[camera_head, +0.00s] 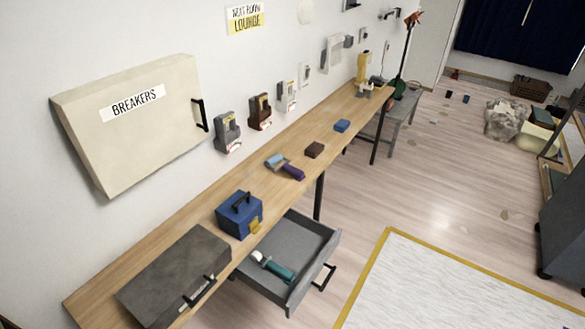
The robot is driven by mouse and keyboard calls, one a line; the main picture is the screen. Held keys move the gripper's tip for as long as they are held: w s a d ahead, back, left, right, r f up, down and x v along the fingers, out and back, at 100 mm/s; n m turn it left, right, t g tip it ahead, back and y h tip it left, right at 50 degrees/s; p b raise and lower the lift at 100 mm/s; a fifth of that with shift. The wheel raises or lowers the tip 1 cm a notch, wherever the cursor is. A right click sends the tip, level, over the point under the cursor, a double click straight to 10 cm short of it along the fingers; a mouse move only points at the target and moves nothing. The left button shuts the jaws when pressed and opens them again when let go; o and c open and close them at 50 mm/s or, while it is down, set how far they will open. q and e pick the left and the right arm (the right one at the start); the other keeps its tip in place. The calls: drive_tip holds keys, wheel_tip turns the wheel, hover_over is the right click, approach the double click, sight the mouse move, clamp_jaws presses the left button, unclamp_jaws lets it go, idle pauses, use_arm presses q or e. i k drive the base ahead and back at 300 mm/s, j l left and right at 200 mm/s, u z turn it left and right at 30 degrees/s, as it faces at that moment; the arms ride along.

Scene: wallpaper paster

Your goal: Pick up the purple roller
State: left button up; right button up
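A small roller lies on the long wooden workbench (108,287), near the middle of its length. It shows a purple part (293,171) toward the front edge and a light blue part (275,160) toward the wall; I cannot tell whether these are one tool or two. Another tool with a teal roller or grip (276,268) and a white end lies in the open grey drawer (305,237) below the bench. Neither of my grippers is in view.
A blue toolbox (238,214) and a grey case (175,275) stand nearer on the bench. A brown block (314,150) and a blue block (342,126) lie farther along. The pulled-out drawer juts over the floor. A yellow-edged white sheet (450,290) covers the floor at right.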

sight(300, 176)
drive_tip(key=i+l, duration=0.3)
drive_tip(key=i+l+u, duration=0.15)
drive_tip(key=i+l, duration=0.15)
drive_tip(key=l, duration=0.15)
drive_tip(key=i+l, duration=0.3)
drive_tip(key=i+l+u, duration=0.15)
drive_tip(key=i+l, duration=0.15)
drive_tip(key=l, duration=0.2)
drive_tip(key=i+l, duration=0.25)
drive_tip(key=l, duration=0.15)
drive_tip(key=i+u, duration=0.05)
